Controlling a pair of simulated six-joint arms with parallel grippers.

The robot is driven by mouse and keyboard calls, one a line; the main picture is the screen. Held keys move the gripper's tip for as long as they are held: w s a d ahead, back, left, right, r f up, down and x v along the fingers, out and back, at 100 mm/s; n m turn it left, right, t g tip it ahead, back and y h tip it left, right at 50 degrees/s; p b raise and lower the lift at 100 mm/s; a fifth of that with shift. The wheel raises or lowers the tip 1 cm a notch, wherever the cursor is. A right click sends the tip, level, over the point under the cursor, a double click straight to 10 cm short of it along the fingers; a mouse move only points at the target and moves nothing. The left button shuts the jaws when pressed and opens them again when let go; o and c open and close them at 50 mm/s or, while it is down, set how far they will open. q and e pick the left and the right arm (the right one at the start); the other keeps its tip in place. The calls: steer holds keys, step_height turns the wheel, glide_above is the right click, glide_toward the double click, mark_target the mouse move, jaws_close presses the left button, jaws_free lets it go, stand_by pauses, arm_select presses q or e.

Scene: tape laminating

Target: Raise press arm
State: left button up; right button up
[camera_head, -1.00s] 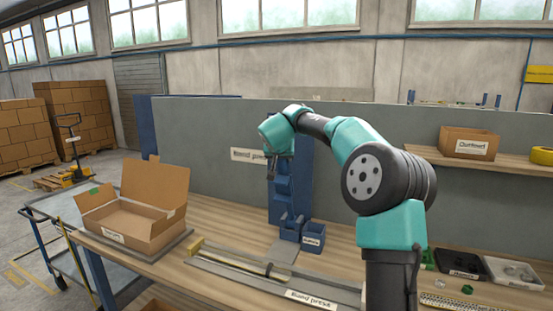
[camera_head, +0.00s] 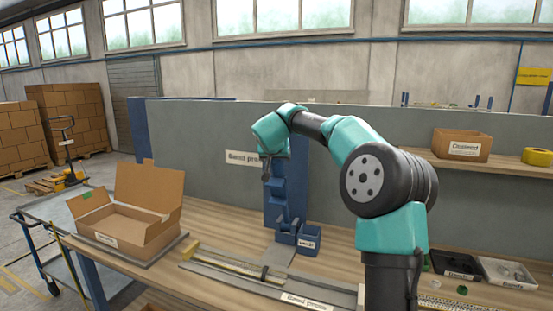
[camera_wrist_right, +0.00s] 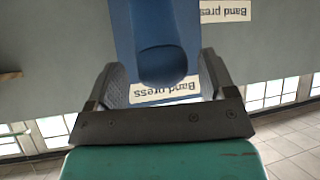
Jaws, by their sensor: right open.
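The blue band press (camera_head: 302,190) stands upright at the back of the bench, against the grey panel. My right gripper (camera_head: 267,172) is at its upper left front in the head view and small there. In the right wrist view, which is upside down, a rounded blue end of the press (camera_wrist_right: 163,66) sits between my two dark fingers. The fingers (camera_wrist_right: 164,85) are apart, with gaps on both sides of it. Whether that end is the press arm's handle, I cannot tell. My left gripper is not in view.
A long grey track with a yellow strip (camera_head: 225,262) lies in front of the press. An open carton (camera_head: 120,238) stands at left. A shelf (camera_head: 500,166) with a smaller carton (camera_head: 461,146) and yellow tape roll (camera_head: 537,157) is at right.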

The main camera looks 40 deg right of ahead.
steer(key=v, duration=1.5)
steer(key=shift+r, duration=0.25)
steer(key=shift+s+a, duration=0.1)
